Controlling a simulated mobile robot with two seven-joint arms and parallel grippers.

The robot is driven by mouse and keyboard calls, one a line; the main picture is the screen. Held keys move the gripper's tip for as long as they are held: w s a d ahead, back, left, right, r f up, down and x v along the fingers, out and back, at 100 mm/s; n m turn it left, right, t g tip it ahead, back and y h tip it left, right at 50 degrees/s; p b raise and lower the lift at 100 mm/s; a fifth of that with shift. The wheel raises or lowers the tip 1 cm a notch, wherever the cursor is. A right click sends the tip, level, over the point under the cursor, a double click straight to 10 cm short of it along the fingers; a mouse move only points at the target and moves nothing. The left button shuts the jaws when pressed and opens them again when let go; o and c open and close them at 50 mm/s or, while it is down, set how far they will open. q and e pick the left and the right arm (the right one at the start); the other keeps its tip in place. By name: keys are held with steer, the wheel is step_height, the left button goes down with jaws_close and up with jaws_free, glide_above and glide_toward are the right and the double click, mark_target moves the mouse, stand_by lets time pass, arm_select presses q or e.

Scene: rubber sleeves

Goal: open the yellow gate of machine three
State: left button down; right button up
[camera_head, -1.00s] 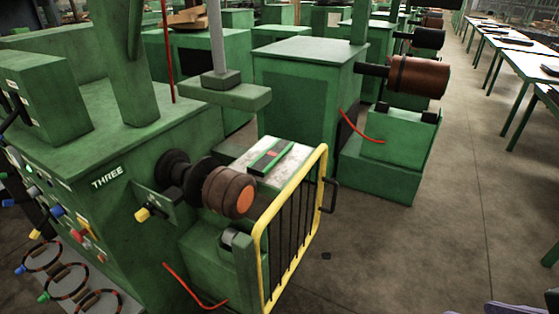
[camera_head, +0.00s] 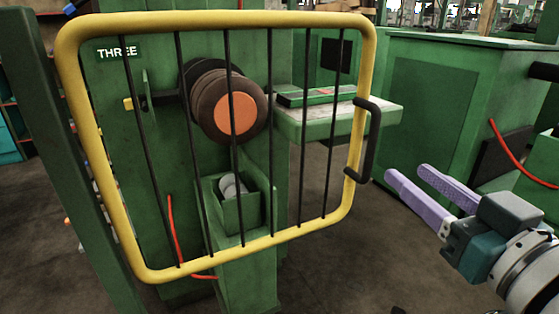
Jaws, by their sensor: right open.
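The yellow gate (camera_head: 230,18) of machine three is close in front of me, seen nearly face-on. It is a rounded yellow frame with thin black upright bars, beside a green post (camera_head: 60,150) on the left. Its black handle (camera_head: 372,140) is on the right side of the frame. Behind the bars are the green machine and its THREE sign (camera_head: 115,53). My right gripper (camera_head: 407,174), with purple fingers, is open and empty, a little right of and below the handle and apart from it. My left gripper is not in view.
A brown roller with an orange end (camera_head: 236,113) is behind the bars, above a small green box (camera_head: 237,208). A pale-topped green ledge (camera_head: 350,118) juts out behind the handle. Another green machine (camera_head: 425,100) stands at right. Bare floor (camera_head: 370,250) shows below.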

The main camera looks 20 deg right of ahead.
mark_target(373, 150)
steer(key=w, duration=1)
steer(key=shift+d+f+b, duration=0.15)
steer(key=shift+d+b, duration=0.25)
jaws_close()
stand_by(1.0)
